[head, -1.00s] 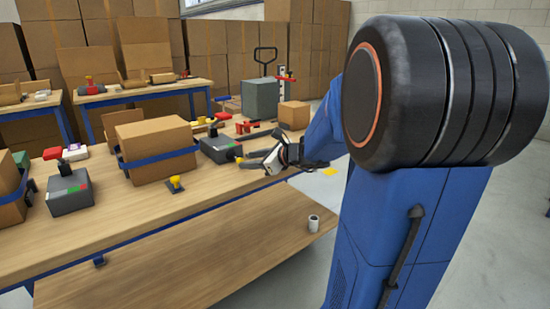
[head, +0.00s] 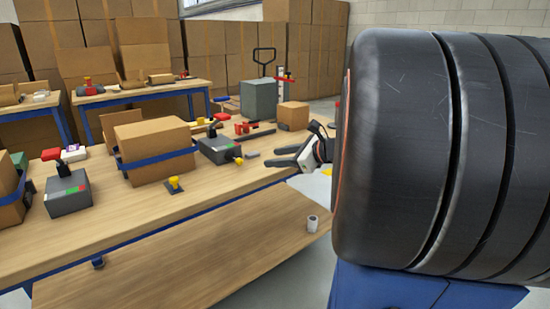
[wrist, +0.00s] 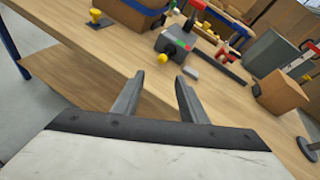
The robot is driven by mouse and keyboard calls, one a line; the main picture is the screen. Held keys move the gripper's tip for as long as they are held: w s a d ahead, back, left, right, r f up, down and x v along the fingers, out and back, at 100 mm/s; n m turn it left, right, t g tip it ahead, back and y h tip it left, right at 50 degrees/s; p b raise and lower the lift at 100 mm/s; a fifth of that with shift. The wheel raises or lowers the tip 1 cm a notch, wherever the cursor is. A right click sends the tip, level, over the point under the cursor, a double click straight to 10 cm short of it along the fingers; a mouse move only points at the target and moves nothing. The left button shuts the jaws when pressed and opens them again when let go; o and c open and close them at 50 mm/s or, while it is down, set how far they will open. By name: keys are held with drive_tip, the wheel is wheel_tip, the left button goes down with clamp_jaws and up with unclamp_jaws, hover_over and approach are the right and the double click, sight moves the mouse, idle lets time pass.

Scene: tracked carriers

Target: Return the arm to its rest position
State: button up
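My gripper (head: 284,157) is above the right part of the wooden workbench (head: 120,222) in the head view. In the wrist view my gripper (wrist: 158,82) shows two dark fingers set apart, with nothing between them. The bench top lies beyond and below the fingers. My black arm joint fills the right of the head view and hides what is behind it.
A grey box with a yellow knob (head: 220,149) stands near my gripper. A cardboard box in a blue holder (head: 155,150), another grey device (head: 68,192) and a yellow-topped stub (head: 174,185) are on the bench.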

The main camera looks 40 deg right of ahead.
idle(0.6)
drive_tip(key=s+a+f+n+g+y, duration=0.1)
drive_tip(key=s+a+f+n+g, duration=0.25)
drive_tip(key=a+n, duration=0.35)
drive_tip(key=s+a+f+n+g, duration=0.2)
drive_tip(key=s+a+f+n, duration=0.15)
drive_tip(key=a, duration=0.55)
drive_tip(key=s+a+f+n+g+h, duration=0.1)
drive_tip(key=s+f+n+h, duration=0.1)
drive_tip(key=s+n, duration=0.5)
drive_tip(key=s+a+f+n+g+h, duration=0.1)
drive_tip(key=s+f+n+h, duration=0.2)
drive_tip(key=s+n, duration=0.4)
drive_tip(key=n, duration=0.5)
drive_tip(key=shift+s+a+g, duration=0.25)
drive_tip(key=shift+g, duration=0.1)
